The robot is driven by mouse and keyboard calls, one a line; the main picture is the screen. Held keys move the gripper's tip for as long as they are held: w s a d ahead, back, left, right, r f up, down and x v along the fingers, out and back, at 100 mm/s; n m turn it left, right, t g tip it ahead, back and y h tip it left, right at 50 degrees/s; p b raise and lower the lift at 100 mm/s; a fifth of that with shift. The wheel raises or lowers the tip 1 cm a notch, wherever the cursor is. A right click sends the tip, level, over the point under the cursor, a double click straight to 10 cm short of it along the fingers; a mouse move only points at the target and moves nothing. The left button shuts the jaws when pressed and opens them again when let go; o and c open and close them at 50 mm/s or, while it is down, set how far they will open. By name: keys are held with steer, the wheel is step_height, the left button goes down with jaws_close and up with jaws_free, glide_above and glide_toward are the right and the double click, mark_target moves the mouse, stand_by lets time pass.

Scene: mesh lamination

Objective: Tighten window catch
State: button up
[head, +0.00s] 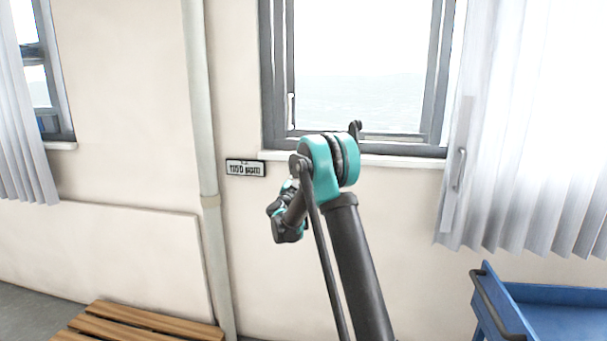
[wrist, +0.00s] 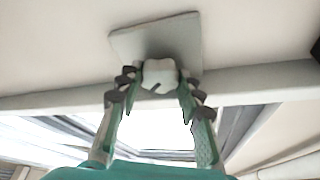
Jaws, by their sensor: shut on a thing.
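A pale, lobed knob (wrist: 160,73) with a dark slot-like mark stands out from a square grey plate (wrist: 185,32) in the wrist view. It seems to be the window catch. My gripper (wrist: 158,84) has a dark-padded, teal-backed finger on each side of the knob and is shut on it. The plate lies flat against a pale surface just behind the knob. In the head view my arm stands in front of the wall below the window (head: 278,75), and the knob and my fingertips cannot be made out there.
A small sign (head: 246,168) is on the wall left of my arm. A pipe (head: 200,100) runs down the wall. A wooden bench (head: 140,325) stands at the lower left, a blue cart (head: 560,295) at the lower right. A pale curtain (head: 530,120) hangs at the right.

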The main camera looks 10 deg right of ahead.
stand_by(0.3)
steer(key=o, duration=1.2)
steer(key=shift+c, duration=0.2)
steer(key=v, duration=1.2)
